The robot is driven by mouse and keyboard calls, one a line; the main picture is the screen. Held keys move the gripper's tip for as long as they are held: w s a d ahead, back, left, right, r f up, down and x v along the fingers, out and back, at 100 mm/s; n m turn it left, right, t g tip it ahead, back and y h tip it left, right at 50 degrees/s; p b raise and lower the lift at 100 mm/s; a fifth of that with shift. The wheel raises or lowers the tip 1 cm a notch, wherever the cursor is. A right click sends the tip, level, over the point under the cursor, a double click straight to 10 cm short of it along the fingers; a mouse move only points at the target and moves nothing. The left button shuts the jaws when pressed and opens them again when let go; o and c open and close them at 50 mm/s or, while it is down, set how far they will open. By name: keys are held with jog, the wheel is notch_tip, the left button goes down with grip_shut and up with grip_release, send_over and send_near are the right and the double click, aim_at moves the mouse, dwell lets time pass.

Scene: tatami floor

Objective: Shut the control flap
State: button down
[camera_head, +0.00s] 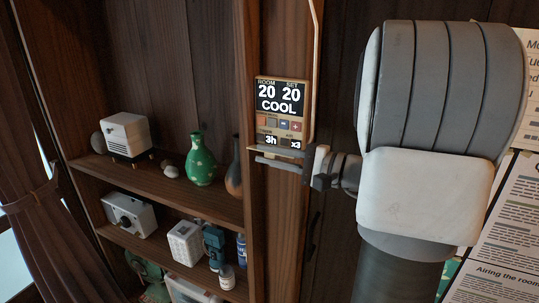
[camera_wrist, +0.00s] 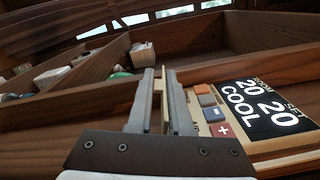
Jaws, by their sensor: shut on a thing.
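The control panel (camera_head: 281,112) is a beige-framed unit on a wooden post. Its dark screen reads ROOM 20, SET 20 and COOL, with small buttons and the readings 3h and x3 below. It also shows at the right in the wrist view (camera_wrist: 258,108). The control flap (camera_wrist: 158,88) shows as a thin beige strip between the fingers and stands out from the panel's lower edge. My gripper (camera_head: 259,156) is shut on the flap just below the panel; its fingers also show in the wrist view (camera_wrist: 160,76). The fingers hide most of the flap.
Wooden shelves to the left hold a white box (camera_head: 126,134), a green vase (camera_head: 201,160), a dark vase (camera_head: 234,168) and several small items. A pale cable (camera_head: 317,50) runs up beside the panel. Printed notices (camera_head: 505,215) hang at the right, behind my arm.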

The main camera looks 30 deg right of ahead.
aim_at(273, 139)
jog(key=shift+r+m, duration=0.1)
jog(key=shift+m, duration=0.3)
dwell(0.3)
jog(key=m+p, duration=0.1)
jog(key=r+m+p, duration=0.1)
jog(key=m, duration=0.1)
jog(key=m+p, duration=0.1)
jog(key=shift+w+d+r+p, duration=0.15)
jog(key=shift+d+r+p, duration=0.1)
jog(key=shift+r+p, duration=0.05)
jog(key=m+p, duration=0.2)
jog(key=m, duration=0.2)
jog(key=shift+w+d+r+p, duration=0.2)
jog(key=shift+d+r+p, duration=0.05)
jog(key=shift+r+p, duration=0.15)
jog(key=shift+w+d+m+p, duration=0.1)
jog(key=shift+m+p, duration=0.35)
jog(key=shift+m, duration=0.15)
jog(key=c, duration=0.9)
grip_release()
jog(key=shift+r, duration=0.1)
jog(key=shift+d, duration=0.1)
